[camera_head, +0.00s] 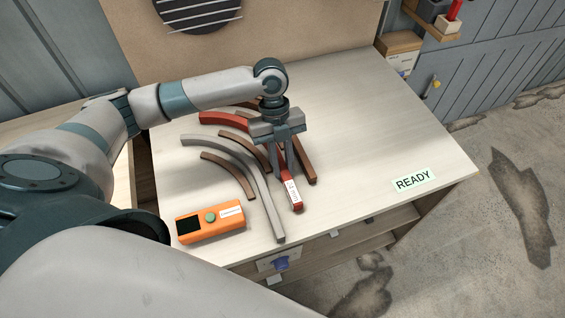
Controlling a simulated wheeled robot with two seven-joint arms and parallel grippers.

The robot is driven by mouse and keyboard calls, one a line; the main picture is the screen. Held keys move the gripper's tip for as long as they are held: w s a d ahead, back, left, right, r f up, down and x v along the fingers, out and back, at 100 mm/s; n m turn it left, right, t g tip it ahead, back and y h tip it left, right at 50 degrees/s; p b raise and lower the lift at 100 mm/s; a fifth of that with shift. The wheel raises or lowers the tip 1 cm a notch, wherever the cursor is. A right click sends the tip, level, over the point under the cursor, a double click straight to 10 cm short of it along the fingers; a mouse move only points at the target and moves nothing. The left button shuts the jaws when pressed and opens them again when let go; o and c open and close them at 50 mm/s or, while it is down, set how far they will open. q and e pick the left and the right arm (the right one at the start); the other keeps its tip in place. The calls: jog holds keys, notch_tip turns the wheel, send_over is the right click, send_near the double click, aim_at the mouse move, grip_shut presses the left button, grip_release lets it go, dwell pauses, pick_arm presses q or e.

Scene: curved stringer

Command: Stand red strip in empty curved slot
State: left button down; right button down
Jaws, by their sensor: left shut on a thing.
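A long curved red strip (222,119) runs from the upper left of the table layout, under my left gripper, to a near end with a white label (293,191). My left gripper (283,172) points down and is shut on the red strip near its labelled end. The gripper hides the strip's middle. Beside it are a long curved grey strip (262,178), a short brown curve (230,172), another brown curve (245,147) and a dark brown strip (305,167) to the right. I cannot make out which gap is the empty curved slot. My right gripper is not in view.
A READY label (412,180) lies at the right. The table (365,125) is clear at the right and back. A cardboard box (400,50) stands past the back right corner.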

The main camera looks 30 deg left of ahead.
pick_arm(q)
jog(key=shift+f, duration=0.1)
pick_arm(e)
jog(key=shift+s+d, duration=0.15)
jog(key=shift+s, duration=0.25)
pick_arm(q)
jog(key=c, duration=1.5)
grip_release()
jog(key=shift+c, duration=0.2)
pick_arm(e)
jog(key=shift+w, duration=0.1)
pick_arm(q)
jog(key=shift+f, duration=0.1)
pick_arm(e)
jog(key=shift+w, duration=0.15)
pick_arm(q)
jog(key=shift+w+a+r, duration=0.15)
jog(key=shift+r, duration=0.35)
jog(key=b+v, duration=0.2)
jog(key=v, duration=1.4)
jog(key=shift+r+b, duration=0.25)
jog(key=shift+b, duration=0.05)
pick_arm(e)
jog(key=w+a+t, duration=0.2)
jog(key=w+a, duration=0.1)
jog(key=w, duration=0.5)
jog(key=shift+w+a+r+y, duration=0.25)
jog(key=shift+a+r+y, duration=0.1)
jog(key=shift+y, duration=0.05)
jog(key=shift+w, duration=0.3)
